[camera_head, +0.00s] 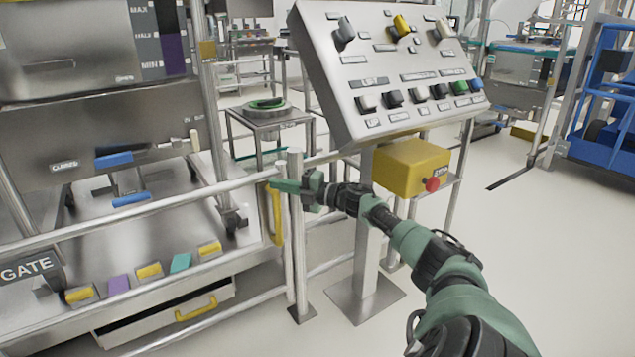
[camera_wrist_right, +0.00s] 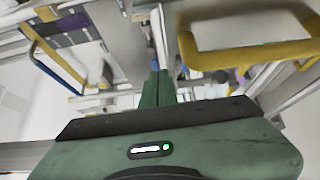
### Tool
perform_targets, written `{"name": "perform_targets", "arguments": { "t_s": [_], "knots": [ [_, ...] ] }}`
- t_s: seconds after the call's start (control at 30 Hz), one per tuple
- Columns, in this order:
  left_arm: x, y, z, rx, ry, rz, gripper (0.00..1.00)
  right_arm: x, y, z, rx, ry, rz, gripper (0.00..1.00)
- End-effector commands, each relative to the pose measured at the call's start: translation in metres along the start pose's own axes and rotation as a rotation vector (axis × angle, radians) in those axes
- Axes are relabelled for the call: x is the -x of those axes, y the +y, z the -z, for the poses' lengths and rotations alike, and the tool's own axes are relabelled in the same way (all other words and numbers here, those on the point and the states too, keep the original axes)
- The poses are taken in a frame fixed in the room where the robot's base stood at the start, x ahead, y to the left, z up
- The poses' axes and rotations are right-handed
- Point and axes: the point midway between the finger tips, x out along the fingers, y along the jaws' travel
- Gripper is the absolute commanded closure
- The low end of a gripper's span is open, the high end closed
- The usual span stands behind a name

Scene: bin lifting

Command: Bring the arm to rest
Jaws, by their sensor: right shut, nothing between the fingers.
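My right arm (camera_head: 410,240) comes in from the lower right of the head view and reaches out to the left. My right gripper (camera_head: 284,186) is at its end, close to a metal rail post and a yellow handle (camera_head: 276,215). The gripper is shut and empty. In the right wrist view its green fingers (camera_wrist_right: 158,88) lie together, with a yellow handle (camera_wrist_right: 250,52) at the upper right. I cannot tell whether the fingers touch the post or handle. My left gripper is not in view.
A control panel (camera_head: 390,65) with knobs and buttons stands above the arm. A yellow box with a red button (camera_head: 432,185) is just beyond the forearm. Metal rails (camera_head: 150,207) and a GATE sign (camera_head: 28,268) run along the left. Open floor (camera_head: 530,230) lies to the right.

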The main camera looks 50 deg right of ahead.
Motion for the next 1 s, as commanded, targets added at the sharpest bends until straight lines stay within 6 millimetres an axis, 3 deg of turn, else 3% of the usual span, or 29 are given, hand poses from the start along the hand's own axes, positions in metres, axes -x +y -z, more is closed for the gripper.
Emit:
{"name": "perform_targets", "arguments": {
  "t_s": [0.2, 0.43, 0.63, 1.0],
  "knots": [
    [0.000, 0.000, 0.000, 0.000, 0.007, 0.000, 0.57, 0.031, -0.003, -0.027, 0.000, -0.002, 0.003, 1.00],
    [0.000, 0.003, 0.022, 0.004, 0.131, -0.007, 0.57, 0.057, -0.004, -0.050, 0.000, 0.000, 0.002, 1.00],
    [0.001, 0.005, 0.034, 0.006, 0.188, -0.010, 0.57, 0.064, -0.004, -0.056, -0.001, 0.003, 0.004, 1.00],
    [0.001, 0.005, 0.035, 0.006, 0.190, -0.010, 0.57, 0.065, -0.004, -0.056, -0.001, 0.003, 0.005, 1.00]
  ]
}}
